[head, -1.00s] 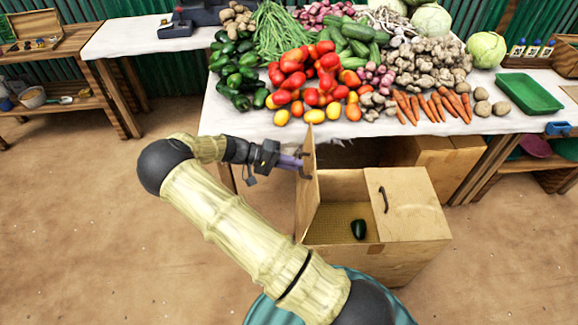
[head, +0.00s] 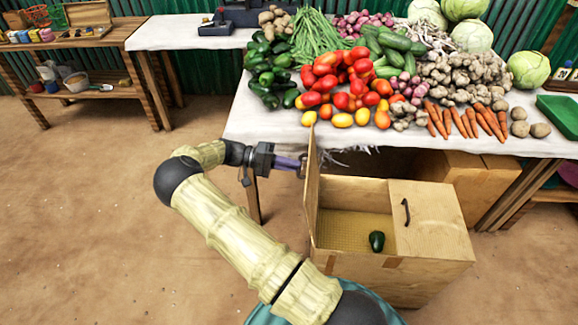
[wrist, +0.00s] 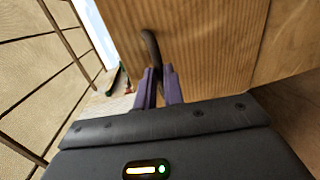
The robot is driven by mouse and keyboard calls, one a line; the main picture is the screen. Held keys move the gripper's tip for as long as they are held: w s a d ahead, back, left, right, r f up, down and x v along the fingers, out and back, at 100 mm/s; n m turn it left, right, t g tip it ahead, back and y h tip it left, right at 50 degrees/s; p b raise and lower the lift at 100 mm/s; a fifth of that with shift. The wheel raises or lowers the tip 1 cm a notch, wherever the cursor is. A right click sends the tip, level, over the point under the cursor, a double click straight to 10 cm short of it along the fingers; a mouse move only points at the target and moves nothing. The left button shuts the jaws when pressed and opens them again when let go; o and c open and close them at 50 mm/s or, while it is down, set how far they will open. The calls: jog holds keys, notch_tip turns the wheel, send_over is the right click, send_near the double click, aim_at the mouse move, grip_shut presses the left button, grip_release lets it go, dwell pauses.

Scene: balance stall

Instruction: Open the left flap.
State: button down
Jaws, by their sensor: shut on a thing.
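A wooden box stands in front of the vegetable table, with its left flap (head: 313,185) swung up to about vertical. The left half of the box is uncovered and a dark green vegetable (head: 377,241) lies on its floor. The right flap (head: 426,217) lies flat and shut, with a dark handle (head: 406,211) on it. My gripper (head: 303,168) is at the outer left side of the raised flap. In the wrist view its purple fingers (wrist: 159,72) are closed around the flap's dark curved handle (wrist: 150,45), against the wooden panel.
The table (head: 250,122) behind the box is heaped with tomatoes, peppers, carrots and other vegetables, and the flap's top edge stands near its front edge. A shelf table (head: 75,47) is at the far left. The dirt floor to the left is clear.

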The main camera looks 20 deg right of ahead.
jog(key=shift+s+f, duration=0.2)
jog(key=shift+f, duration=0.3)
jog(key=c, duration=1.5)
grip_release()
jog(key=shift+w+r, duration=0.1)
jog(key=shift+a+r, duration=0.1)
